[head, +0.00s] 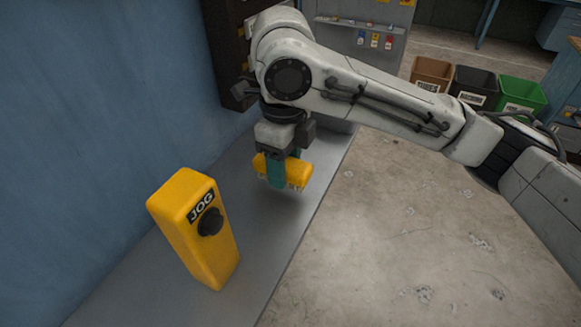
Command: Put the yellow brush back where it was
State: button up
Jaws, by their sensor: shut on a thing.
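The yellow brush (297,172) is a yellow block with pale bristles along its lower edge. My gripper (276,180) points down with teal fingers and is shut on the brush. The near finger covers part of the brush's side. The brush hangs over the grey ledge (262,235), near its right edge. It looks a little above the surface, but I cannot tell the exact gap. The far finger is mostly hidden behind the brush.
A yellow box labelled JOG (193,235) with a black knob stands on the ledge, nearer and to the left. A blue wall (90,120) borders the ledge. Brown (432,72), black (474,85) and green (520,94) bins stand at the back right. The concrete floor (400,230) is open.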

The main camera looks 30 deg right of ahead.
jog(key=shift+f, duration=1.2)
jog(key=o, duration=0.9)
jog(key=shift+s, duration=0.1)
jog(key=shift+o, duration=0.2)
notch_tip(320, 180, up, 12)
jog(key=shift+r, duration=0.1)
